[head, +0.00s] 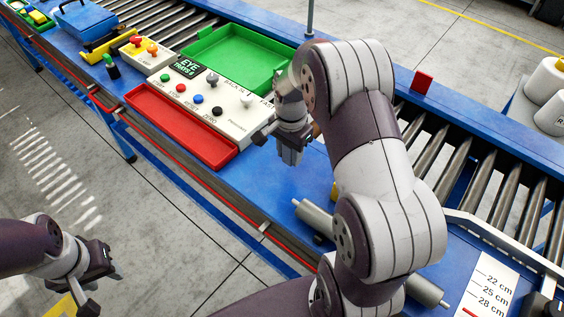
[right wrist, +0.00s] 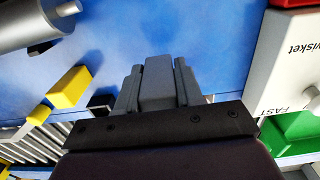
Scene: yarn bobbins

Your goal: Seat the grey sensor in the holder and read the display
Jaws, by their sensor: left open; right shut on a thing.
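My right gripper (head: 289,154) is shut on the grey sensor, a plain grey block (right wrist: 158,82) between its fingers in the right wrist view. It holds the sensor over the blue bench, just right of the white control box (head: 222,105). The small dark display (head: 187,68) on that box shows green text that seems to read "EYE ready". A grey, dark-based piece (head: 212,79) stands on the box beside the display; I cannot tell whether it is the holder. My left gripper (head: 94,285) is open and empty, low at the left, away from the bench.
A red tray (head: 183,128) lies before the box and a green tray (head: 245,50) behind it. A button box (head: 143,49) stands further left. Grey rollers (head: 301,215) lie on the blue bench to the right. A conveyor (head: 480,180) runs behind.

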